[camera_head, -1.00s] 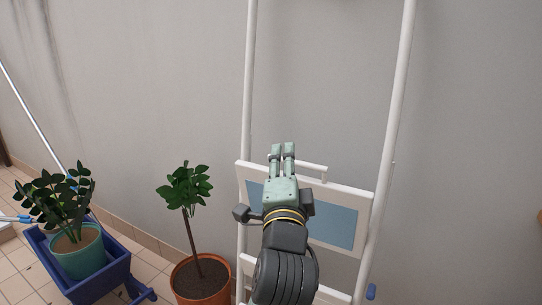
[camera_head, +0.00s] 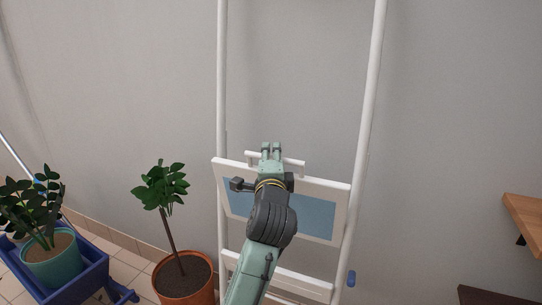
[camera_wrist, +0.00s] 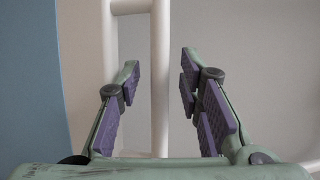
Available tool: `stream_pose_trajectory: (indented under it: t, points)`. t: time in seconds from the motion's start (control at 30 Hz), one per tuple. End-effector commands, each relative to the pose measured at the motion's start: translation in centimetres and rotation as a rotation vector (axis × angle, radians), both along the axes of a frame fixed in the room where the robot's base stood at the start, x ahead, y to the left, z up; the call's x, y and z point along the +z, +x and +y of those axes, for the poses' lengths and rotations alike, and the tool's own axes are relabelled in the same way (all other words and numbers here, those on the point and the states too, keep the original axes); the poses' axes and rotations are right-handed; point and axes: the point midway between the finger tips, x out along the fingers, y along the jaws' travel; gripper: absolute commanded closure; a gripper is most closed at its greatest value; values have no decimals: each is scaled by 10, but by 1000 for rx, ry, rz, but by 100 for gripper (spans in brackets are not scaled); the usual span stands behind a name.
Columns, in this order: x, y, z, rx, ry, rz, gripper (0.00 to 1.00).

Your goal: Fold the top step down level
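The top step (camera_head: 229,168) is a white-framed panel with a blue face, standing folded up between the white ladder rails. A white bar handle (camera_head: 295,162) runs along its upper edge. My gripper (camera_head: 271,149) is at the middle of this handle. In the wrist view my gripper (camera_wrist: 160,88) is open, and the handle bar (camera_wrist: 160,60) passes between its fingers with a gap on both sides. The step's blue face (camera_wrist: 25,80) fills the left of that view. My arm hides part of the step's face.
A lower white step (camera_head: 300,281) is below the top step. A potted plant (camera_head: 185,278) stands left of the ladder, and a blue planter cart (camera_head: 85,280) is further left. A wooden shelf (camera_head: 525,214) is at the right edge. A plain wall is behind.

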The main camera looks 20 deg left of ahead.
Motion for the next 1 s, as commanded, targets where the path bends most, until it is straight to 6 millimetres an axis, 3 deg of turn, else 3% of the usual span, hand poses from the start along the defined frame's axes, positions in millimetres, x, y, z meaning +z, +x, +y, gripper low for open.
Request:
stream_pose_trajectory:
  t: [0.3,0.8,1.0]
  points:
    - [0,3,1,0,-1,0,67]
    - [0,3,1,0,-1,0,100]
    - [0,3,1,0,-1,0,100]
